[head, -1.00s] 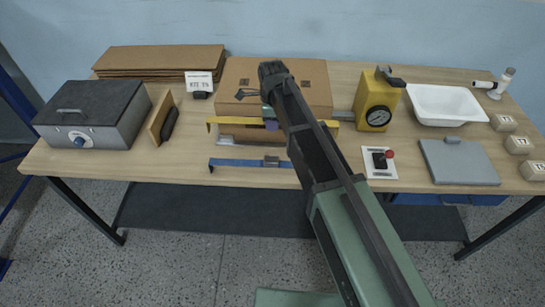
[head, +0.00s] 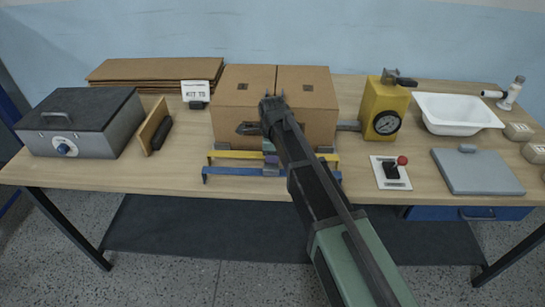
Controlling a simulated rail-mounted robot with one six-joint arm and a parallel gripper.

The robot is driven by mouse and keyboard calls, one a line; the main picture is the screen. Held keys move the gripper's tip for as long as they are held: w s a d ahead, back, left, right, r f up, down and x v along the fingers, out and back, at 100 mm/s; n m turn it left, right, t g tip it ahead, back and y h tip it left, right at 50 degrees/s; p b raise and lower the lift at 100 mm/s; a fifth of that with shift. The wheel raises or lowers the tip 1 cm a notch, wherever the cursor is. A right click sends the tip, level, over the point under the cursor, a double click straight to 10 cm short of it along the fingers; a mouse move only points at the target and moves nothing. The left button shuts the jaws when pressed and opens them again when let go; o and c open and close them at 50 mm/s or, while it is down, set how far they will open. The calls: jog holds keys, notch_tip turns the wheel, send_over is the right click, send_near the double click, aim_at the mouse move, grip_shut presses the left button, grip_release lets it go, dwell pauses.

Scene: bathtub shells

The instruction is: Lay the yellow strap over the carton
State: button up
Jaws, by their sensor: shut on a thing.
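The carton (head: 232,122) is a closed brown box with two top panels, standing on the table behind my arm. The yellow strap (head: 228,154) is a long bar with downturned ends, lying level across and in front of the carton's lower front face, not on its top. My gripper (head: 270,151) points down at the strap's middle and is shut on it; my arm hides much of the grip. Whether the strap touches the table I cannot tell.
A blue strap (head: 225,170) lies close in front of the yellow one. A yellow gauge box (head: 383,105) stands right of the carton, a small sign (head: 195,94) to its left. A switch plate (head: 390,174) lies front right. The carton's top is clear.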

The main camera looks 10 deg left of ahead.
jog(key=o, duration=0.9)
jog(key=shift+o, duration=0.2)
notch_tip(320, 180, up, 12)
jog(key=p, duration=1.2)
jog(key=shift+r, duration=0.15)
jog(key=s+d+n, duration=0.8)
jog(key=s+d, duration=0.1)
jog(key=d, duration=0.3)
jog(key=s+d+n, duration=0.9)
jog(key=s+d, duration=0.1)
jog(key=d, duration=0.2)
jog(key=shift+s, duration=0.15)
jog(key=shift+o, duration=0.5)
jog(key=shift+d, duration=0.1)
